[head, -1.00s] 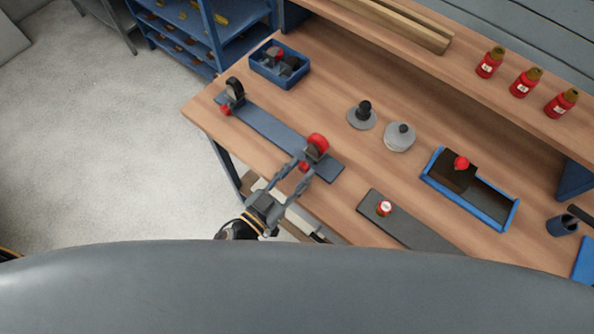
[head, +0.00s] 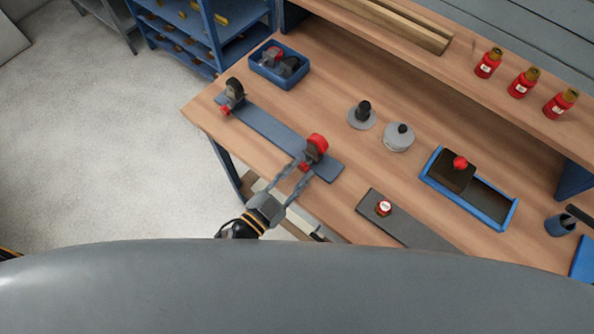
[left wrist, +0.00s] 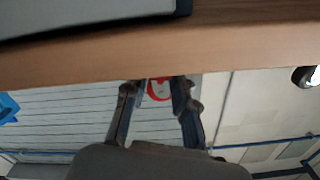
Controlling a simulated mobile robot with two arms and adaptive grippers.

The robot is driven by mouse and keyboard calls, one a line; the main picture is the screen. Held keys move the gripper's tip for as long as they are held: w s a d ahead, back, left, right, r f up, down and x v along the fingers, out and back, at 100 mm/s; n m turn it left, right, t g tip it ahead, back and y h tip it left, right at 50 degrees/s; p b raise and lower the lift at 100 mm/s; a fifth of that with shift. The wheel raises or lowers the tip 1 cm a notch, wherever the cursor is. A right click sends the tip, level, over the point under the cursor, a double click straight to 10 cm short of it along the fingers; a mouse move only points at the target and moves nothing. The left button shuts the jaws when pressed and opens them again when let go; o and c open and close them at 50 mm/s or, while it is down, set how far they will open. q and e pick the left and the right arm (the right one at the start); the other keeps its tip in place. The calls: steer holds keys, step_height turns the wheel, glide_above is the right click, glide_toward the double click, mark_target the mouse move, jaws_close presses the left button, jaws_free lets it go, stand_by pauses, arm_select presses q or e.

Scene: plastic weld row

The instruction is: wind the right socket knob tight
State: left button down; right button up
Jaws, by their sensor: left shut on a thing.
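The right socket (head: 317,144), a dark holder with a red ring, stands near the right end of a blue-grey rail (head: 266,131). Its small red knob (head: 304,167) faces the bench's front edge. My left gripper (head: 302,170) reaches in from the front, shut on this knob, with a finger on each side. In the left wrist view, red shows between the fingertips (left wrist: 157,88); the fingers partly hide the knob. The left socket (head: 234,88), with its own red knob (head: 225,109), stands at the rail's other end. My right gripper is out of view.
A blue bin (head: 279,64) of parts stands behind the rail. To the right are two grey round pieces (head: 398,138), a dark plate (head: 410,222) with a red-and-white cap and a blue tray (head: 498,205) holding a brown block. Bare bench lies between them.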

arm_select(q)
steer(key=shift+m, duration=1.1)
steer(key=c, duration=1.1)
jaws_free()
step_height(320, 180, up, 10)
